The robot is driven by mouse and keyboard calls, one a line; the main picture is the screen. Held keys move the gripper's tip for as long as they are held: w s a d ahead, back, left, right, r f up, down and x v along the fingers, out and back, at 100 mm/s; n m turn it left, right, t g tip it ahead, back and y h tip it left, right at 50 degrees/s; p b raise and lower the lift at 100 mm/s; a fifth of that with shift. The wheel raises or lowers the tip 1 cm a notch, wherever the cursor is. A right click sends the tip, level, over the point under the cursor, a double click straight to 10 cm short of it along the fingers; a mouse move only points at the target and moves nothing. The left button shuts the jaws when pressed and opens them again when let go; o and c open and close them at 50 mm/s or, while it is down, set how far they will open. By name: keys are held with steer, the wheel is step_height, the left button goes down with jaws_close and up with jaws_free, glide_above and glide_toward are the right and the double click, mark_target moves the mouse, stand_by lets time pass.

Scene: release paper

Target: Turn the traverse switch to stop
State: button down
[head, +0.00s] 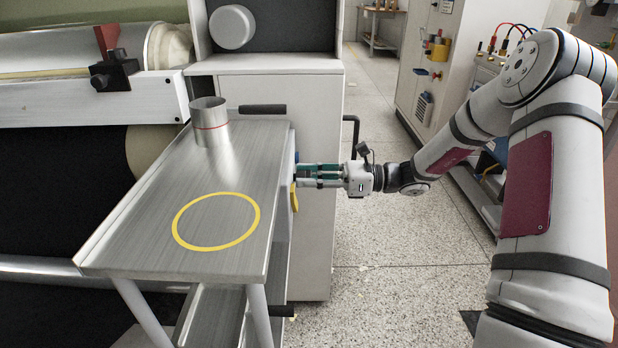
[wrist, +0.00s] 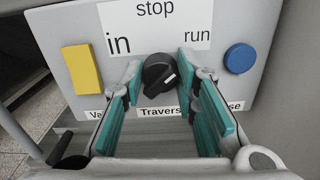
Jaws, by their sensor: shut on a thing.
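The traverse switch is a black rotary knob (wrist: 158,72) on a grey panel (wrist: 262,88), seen in the wrist view. The label (wrist: 155,30) around it reads "in" at left, "stop" at top and "run" at right; "Traverse" is printed below. A pale mark on the knob lies on its lower right side; its exact setting is hard to tell. My gripper (wrist: 161,80) has its teal fingers on both sides of the knob, shut on it. In the head view my gripper (head: 299,174) reaches left to the panel beside the steel table; the knob is hidden there.
A yellow square button (wrist: 82,69) sits left of the switch and a blue round button (wrist: 239,58) right. The steel table (head: 130,240) bears a metal cylinder (head: 210,125) and a yellow ring (head: 250,222). The floor (head: 390,250) below my forearm is clear.

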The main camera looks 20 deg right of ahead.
steer(key=shift+n, duration=0.3)
steer(key=n+p, duration=0.2)
steer(key=n, duration=0.1)
steer(key=shift+n, duration=0.3)
steer(key=n, duration=0.5)
steer(key=shift+p, duration=0.35)
steer(key=shift+n, duration=0.4)
steer(key=c, duration=1.2)
jaws_free()
steer(key=shift+c, duration=0.2)
steer(key=shift+d, duration=0.15)
steer(key=v, duration=1.1)
steer(key=shift+d, duration=0.35)
